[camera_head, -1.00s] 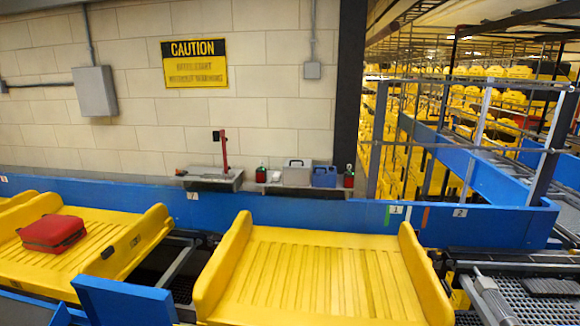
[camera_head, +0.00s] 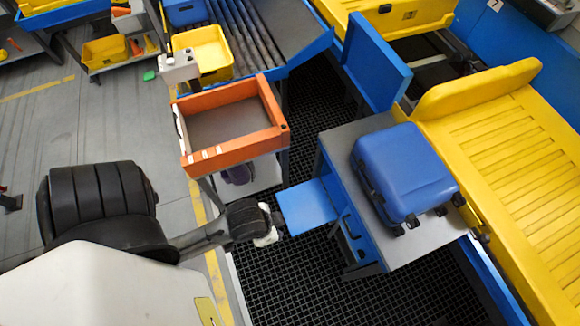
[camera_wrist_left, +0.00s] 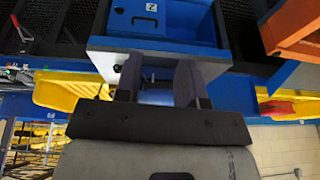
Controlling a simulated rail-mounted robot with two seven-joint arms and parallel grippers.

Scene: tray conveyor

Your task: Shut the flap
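The blue flap (camera_head: 307,206) sticks out, open, from the left side of a grey-topped blue stand (camera_head: 438,240). My left gripper (camera_head: 279,222) is at the flap's outer left edge; whether it touches cannot be told. In the left wrist view, the two dark fingers (camera_wrist_left: 158,86) are apart with a gap between them. Beyond them show a grey edge and a blue front with a handle (camera_wrist_left: 146,18); the fingertips partly overlap that edge. My right gripper is not in view.
A blue suitcase (camera_head: 405,172) lies on the stand's top. An orange-rimmed tray (camera_head: 277,139) stands behind and left of the flap. A yellow conveyor tray (camera_head: 515,160) is to the right. Black grating (camera_head: 290,285) lies below the flap.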

